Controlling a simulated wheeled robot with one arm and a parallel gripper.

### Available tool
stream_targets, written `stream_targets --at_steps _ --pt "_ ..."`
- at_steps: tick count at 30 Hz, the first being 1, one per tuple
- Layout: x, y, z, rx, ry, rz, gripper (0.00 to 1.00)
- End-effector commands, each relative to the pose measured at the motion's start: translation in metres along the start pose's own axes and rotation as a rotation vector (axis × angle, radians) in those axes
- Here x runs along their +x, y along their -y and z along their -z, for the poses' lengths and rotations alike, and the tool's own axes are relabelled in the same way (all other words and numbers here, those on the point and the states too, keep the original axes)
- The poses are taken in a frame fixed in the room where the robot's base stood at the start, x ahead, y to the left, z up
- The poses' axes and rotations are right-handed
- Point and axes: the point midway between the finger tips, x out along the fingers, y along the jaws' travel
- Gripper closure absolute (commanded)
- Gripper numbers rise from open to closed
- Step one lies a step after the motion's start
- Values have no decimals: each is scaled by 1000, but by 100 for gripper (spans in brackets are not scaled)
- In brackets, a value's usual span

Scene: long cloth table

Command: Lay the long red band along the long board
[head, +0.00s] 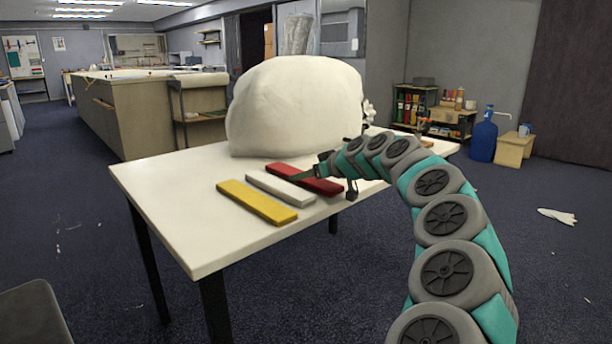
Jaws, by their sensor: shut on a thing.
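The red band (283,169) is a flat bar on the white table (190,205). My gripper (322,180) is at the red band, with its dark fingers over and beside the right half, and is shut on it. The gripper partly hides the band, and I cannot tell whether it is lifted off the table. A pale grey-white bar (280,189) lies beside the red band, a small gap nearer the camera. A yellow bar (256,202) lies nearest, roughly parallel to the other two. I cannot tell which of these is the long board.
A large white rounded bundle (290,108) fills the back of the table, close behind the red band. The table's left and front parts are clear. A blue bottle (483,138) and a small shelf (413,108) stand on the floor behind at right.

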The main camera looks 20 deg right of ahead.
Motion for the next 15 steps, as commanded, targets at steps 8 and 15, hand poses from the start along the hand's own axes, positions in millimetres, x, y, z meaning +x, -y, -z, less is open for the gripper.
stream_targets --at_steps 8,15 --pt "2 0 -3 0 0 0 19" --pt "2 0 -3 0 0 0 0"
